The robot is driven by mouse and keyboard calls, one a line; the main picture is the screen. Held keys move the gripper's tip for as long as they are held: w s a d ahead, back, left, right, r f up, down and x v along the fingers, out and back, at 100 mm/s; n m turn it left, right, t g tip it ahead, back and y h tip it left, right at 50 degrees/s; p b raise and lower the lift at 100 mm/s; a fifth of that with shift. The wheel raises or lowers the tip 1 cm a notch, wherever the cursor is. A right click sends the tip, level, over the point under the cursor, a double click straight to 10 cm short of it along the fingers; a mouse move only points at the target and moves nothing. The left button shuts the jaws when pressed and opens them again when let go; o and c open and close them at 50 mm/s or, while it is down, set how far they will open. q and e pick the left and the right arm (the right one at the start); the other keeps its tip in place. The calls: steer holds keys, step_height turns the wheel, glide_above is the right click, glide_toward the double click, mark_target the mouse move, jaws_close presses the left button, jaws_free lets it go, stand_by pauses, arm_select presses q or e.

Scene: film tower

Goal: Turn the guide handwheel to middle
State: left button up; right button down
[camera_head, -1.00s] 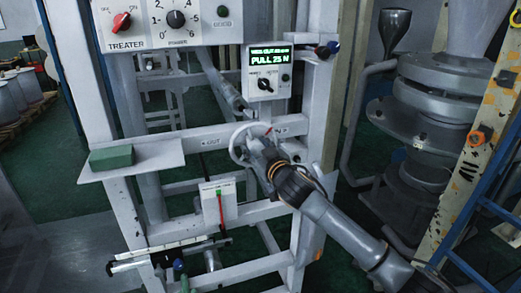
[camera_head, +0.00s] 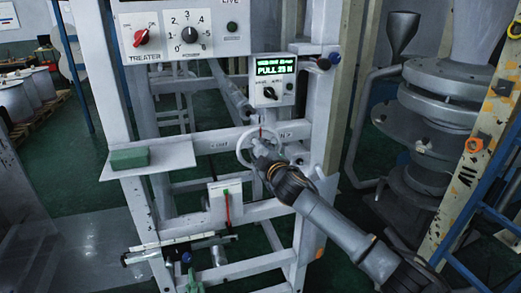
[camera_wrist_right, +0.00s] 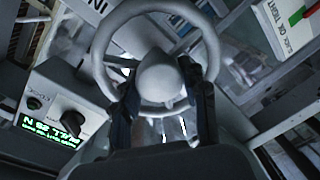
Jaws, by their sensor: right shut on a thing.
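The guide handwheel (camera_head: 243,157) is a pale grey ring on the white frame's crossbar, between an OUT label on its left and an IN label on its right. A small red mark (camera_head: 261,132) stands nearly upright by its top. In the right wrist view the wheel's rim (camera_wrist_right: 101,62) surrounds a rounded grey hub (camera_wrist_right: 160,78). My right gripper (camera_head: 264,165) reaches the wheel from the lower right. Its dark fingers (camera_wrist_right: 166,97) are shut on the wheel, one on each side of the hub. My left gripper is not in view.
A lit display box (camera_head: 271,80) showing PULL sits above the wheel; its number is blurred. A green block (camera_head: 129,159) lies on a shelf (camera_head: 172,156) to the left. A treater panel (camera_head: 182,35) is above. A blue ladder (camera_head: 470,170) and metal machinery (camera_head: 435,130) stand right.

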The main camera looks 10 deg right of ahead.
steer(key=shift+d+f+n, duration=0.15)
steer(key=shift+f+n, duration=0.15)
steer(key=shift+f, duration=0.2)
steer(key=c, duration=0.7)
jaws_free()
steer(key=shift+w+d+r, duration=0.1)
steer(key=shift+r, duration=0.15)
steer(key=s, duration=0.8)
steer(key=s+d+r, duration=0.1)
steer(key=s, duration=0.3)
steer(key=shift+f, duration=0.1)
